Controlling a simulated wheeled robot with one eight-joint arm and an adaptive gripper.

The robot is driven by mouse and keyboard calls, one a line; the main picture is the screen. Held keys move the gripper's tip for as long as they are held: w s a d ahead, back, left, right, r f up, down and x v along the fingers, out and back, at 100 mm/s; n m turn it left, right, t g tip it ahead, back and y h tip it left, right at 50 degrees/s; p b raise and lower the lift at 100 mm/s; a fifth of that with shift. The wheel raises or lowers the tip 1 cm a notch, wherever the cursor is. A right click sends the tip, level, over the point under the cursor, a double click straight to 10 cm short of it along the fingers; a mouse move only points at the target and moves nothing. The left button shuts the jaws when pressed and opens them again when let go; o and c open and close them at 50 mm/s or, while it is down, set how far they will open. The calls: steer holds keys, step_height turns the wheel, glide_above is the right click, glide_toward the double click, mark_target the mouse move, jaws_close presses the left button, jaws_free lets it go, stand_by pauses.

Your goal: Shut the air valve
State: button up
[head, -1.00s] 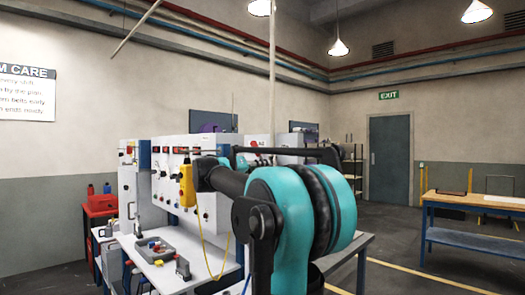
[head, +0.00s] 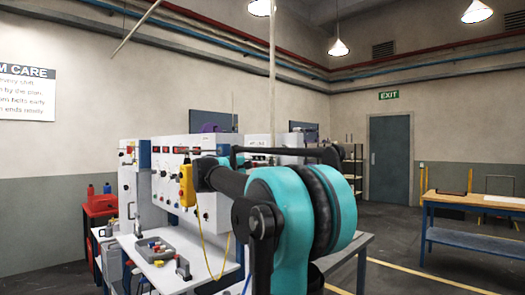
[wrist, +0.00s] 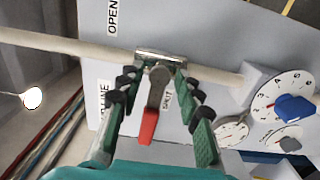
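In the wrist view the air valve has a metal body (wrist: 160,60) on a pale pipe. Its lever (wrist: 149,125) has a grey shank and a red grip, and points down in the picture, across the pipe. I see a gap between the fingers and the red grip. In the head view my arm hides the gripper and valve.
The pale pipe (wrist: 60,42) crosses the wrist view. A white dial with a blue knob (wrist: 293,106) and a gauge (wrist: 232,131) are at the right. In the head view a yellow pendant (head: 187,184) hangs before the white panel, above a worktable (head: 205,268). Open floor (head: 410,270) is at the right.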

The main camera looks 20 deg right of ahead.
steer(key=shift+o, duration=0.2)
steer(key=v, duration=0.7)
steer(key=shift+c, duration=0.2)
stand_by(1.3)
